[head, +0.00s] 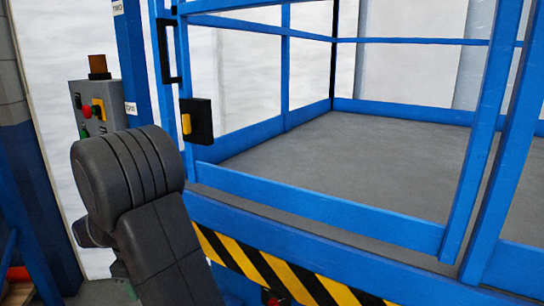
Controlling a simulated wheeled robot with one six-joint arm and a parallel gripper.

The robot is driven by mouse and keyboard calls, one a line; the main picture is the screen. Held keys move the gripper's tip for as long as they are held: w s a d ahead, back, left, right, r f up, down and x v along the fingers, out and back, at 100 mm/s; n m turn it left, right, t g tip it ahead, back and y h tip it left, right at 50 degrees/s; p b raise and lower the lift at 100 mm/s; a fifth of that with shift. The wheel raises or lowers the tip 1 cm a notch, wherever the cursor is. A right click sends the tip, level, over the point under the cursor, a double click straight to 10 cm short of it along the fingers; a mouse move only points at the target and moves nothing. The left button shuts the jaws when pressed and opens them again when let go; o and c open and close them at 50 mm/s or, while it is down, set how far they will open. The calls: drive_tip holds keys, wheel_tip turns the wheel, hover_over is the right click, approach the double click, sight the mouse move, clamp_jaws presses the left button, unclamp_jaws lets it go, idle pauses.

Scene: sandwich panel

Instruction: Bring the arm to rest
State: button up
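My arm (150,210) shows at the lower left as dark grey links with a thick ribbed joint, bent in front of a blue lift platform. My gripper is not in view, so its fingers and anything in them cannot be seen. The visible arm part stands in front of the platform's left corner post, and I cannot tell whether it touches anything.
A grey control box (98,108) with red, yellow and green controls and an amber lamp (98,67) is behind my arm. The blue-railed platform (345,165) has a black latch (196,121) and a striped yellow-black edge (275,270). Its grey floor is clear.

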wheel_tip(320, 180, down, 13)
drive_tip(key=shift+b, duration=0.7)
drive_tip(key=shift+a+n, duration=0.15)
drive_tip(key=shift+n, duration=0.15)
drive_tip(key=shift+s+a+n, duration=0.2)
drive_tip(key=shift+s+n, duration=0.5)
drive_tip(key=shift+n, duration=0.6)
